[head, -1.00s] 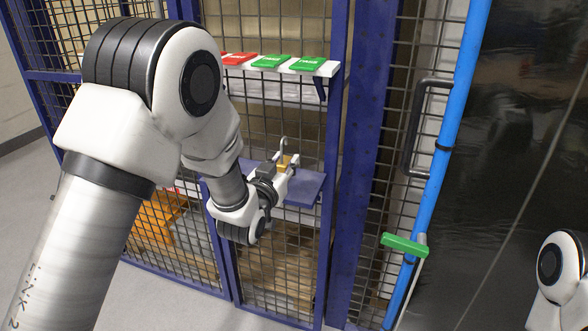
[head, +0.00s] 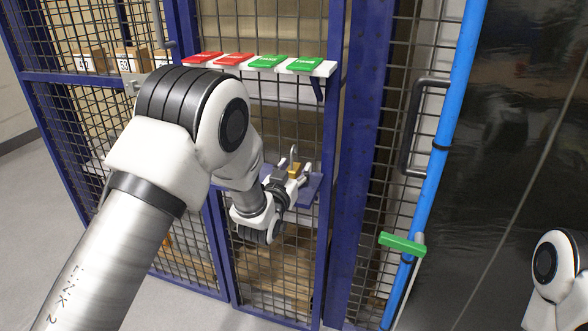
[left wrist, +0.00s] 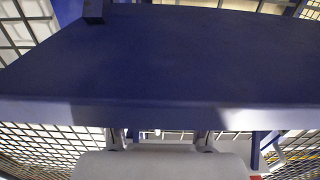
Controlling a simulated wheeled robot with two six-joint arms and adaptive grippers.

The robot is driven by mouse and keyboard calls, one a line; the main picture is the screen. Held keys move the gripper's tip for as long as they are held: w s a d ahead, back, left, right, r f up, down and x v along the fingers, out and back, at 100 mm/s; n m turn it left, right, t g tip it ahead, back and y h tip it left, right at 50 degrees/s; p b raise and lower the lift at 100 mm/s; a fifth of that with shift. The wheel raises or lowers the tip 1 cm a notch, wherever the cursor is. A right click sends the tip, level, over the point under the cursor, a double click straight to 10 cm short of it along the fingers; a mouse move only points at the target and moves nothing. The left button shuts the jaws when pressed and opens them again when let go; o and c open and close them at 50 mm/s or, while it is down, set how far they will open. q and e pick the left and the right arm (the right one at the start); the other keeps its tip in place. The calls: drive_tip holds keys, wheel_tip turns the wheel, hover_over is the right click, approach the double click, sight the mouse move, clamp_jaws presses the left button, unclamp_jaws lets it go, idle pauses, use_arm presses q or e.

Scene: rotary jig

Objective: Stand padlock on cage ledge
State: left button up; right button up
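The brass padlock (head: 294,170) stands upright with its grey shackle (head: 294,151) pointing up. My left gripper (head: 293,174) is shut on its body. The blue cage ledge (head: 313,187) shows just right of and below the gripper, and the arm hides its left part. I cannot tell whether the padlock touches the ledge. In the left wrist view the blue ledge (left wrist: 170,60) fills most of the picture, with my fingers partly showing below its edge; the padlock cannot be made out there. My right gripper is out of view.
A white shelf (head: 328,69) with red and green tags (head: 268,62) is on the cage above the ledge. Blue posts (head: 363,130) and mesh surround the ledge. A blue pole (head: 455,90) and a green bar (head: 402,244) are to the right.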

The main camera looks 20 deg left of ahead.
use_arm(q)
drive_tip(key=shift+r, duration=0.25)
drive_tip(key=s, duration=1.2)
drive_tip(key=s+a+f+g, duration=0.2)
drive_tip(key=s+f+g, duration=0.35)
drive_tip(key=f, duration=0.65)
drive_tip(key=s+a+f+g, duration=0.2)
drive_tip(key=s+f+g, duration=0.3)
drive_tip(key=f, duration=0.7)
drive_tip(key=s+f+g, duration=0.4)
drive_tip(key=s+f, duration=0.2)
drive_tip(key=s, duration=0.6)
drive_tip(key=s+f+g, duration=0.3)
drive_tip(key=s+f, duration=0.3)
drive_tip(key=s, duration=0.6)
drive_tip(key=shift+a+f+n+g, duration=0.3)
drive_tip(key=shift+a+n+g, duration=0.05)
drive_tip(key=shift+a+n, duration=0.1)
drive_tip(key=shift+s+y, duration=0.1)
drive_tip(key=shift+y, duration=0.2)
